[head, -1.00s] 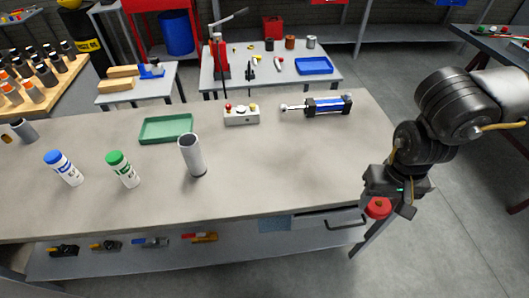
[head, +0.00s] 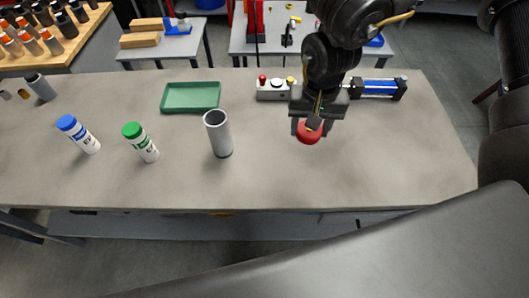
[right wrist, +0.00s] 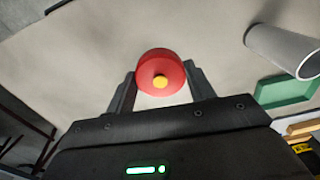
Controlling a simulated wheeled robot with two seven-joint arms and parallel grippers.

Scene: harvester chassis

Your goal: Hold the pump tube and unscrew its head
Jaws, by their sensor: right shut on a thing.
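My right gripper (head: 309,128) is shut on a red round head (head: 308,133) and holds it above the bench, right of the tube. In the right wrist view the red head (right wrist: 160,72) has a yellow centre and sits between the two fingers (right wrist: 158,85). A grey pump tube (head: 218,134) stands upright on the bench, apart from the head, with an open hollow top. The tube also shows at the upper right of the right wrist view (right wrist: 283,50). My left gripper is not in view.
A green tray (head: 190,97) lies behind the tube. A blue-capped bottle (head: 79,134) and a green-capped bottle (head: 141,143) stand to its left. A button box (head: 273,90) and a blue cylinder (head: 377,88) lie behind my right gripper. The bench's right front is clear.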

